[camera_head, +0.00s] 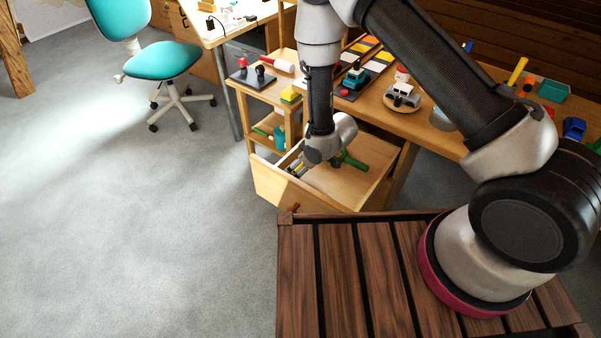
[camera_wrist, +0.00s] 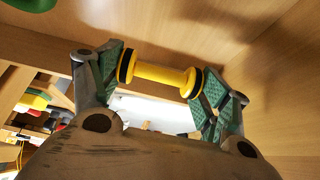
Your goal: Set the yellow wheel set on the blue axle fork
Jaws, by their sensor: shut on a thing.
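The yellow wheel set (camera_wrist: 158,73), a yellow bar with round ends and black rings, spans between the two green-padded fingers of my gripper (camera_wrist: 160,80) in the wrist view. Both pads press on its ends. In the head view my gripper (camera_head: 298,168) is low over the open wooden drawer (camera_head: 285,190), and my wrist hides most of the fingers. I cannot make out the blue axle fork for sure. A small blue object (camera_head: 574,128) sits on the bench at the far right, too small to identify.
The drawer's wooden walls stand close around my gripper. A green piece (camera_head: 353,161) lies in the drawer. The wooden bench (camera_head: 432,128) above holds a toy car (camera_head: 402,95) and several coloured parts. A teal chair (camera_head: 162,61) stands at left; the floor in front is clear.

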